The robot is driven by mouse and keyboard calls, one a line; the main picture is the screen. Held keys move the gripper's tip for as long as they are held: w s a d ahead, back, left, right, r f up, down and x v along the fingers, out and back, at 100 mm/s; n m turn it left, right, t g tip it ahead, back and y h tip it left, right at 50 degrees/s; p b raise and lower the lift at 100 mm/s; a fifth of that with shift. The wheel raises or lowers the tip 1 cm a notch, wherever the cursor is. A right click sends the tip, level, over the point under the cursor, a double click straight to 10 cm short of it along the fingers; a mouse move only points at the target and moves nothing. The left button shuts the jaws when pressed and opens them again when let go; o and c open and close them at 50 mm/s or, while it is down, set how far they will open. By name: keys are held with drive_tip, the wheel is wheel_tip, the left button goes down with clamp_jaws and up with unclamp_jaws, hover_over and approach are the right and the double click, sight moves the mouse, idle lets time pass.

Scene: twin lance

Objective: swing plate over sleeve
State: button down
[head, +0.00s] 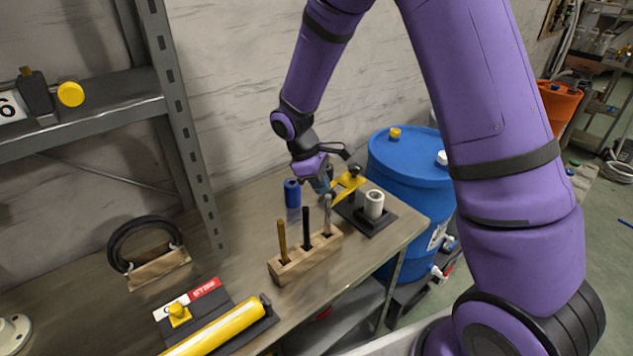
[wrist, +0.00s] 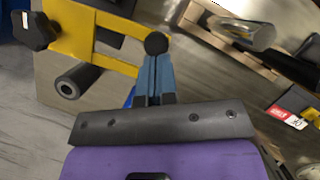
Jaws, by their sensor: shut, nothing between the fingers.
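The yellow plate (head: 347,187) stands on a dark base (head: 378,222), beside the upright pale sleeve (head: 374,204). In the wrist view, the plate (wrist: 95,38) runs from a black knob (wrist: 35,31) at left to a round black knob (wrist: 157,43). The sleeve (wrist: 80,81) is beside the plate there, its open end uncovered. My gripper (head: 328,186) is at the plate's near left end. In the wrist view, its blue fingers (wrist: 154,65) are shut and empty, with their tips at the round knob. I cannot tell whether they touch it.
A blue cylinder (head: 292,194) stands just left of my gripper. A wooden block (head: 305,260) with upright rods is in front. A blue drum (head: 410,170) stands behind the bench's right edge. A yellow cylinder (head: 218,330) lies at the front; the bench between has free room.

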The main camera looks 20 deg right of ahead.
drive_tip(key=shift+s+d+n+t+h, duration=0.15)
drive_tip(key=shift+s+d+n+t, duration=0.1)
drive_tip(key=shift+s+d+n, duration=0.4)
drive_tip(key=shift+s+d+n+t+h, duration=0.15)
drive_tip(key=shift+s+d+n+t, duration=0.15)
drive_tip(key=shift+s+n, duration=0.6)
drive_tip(key=w+a+r, duration=0.3)
drive_tip(key=a+r, duration=0.4)
drive_tip(key=r, duration=0.2)
drive_tip(key=shift+w+r, duration=0.15)
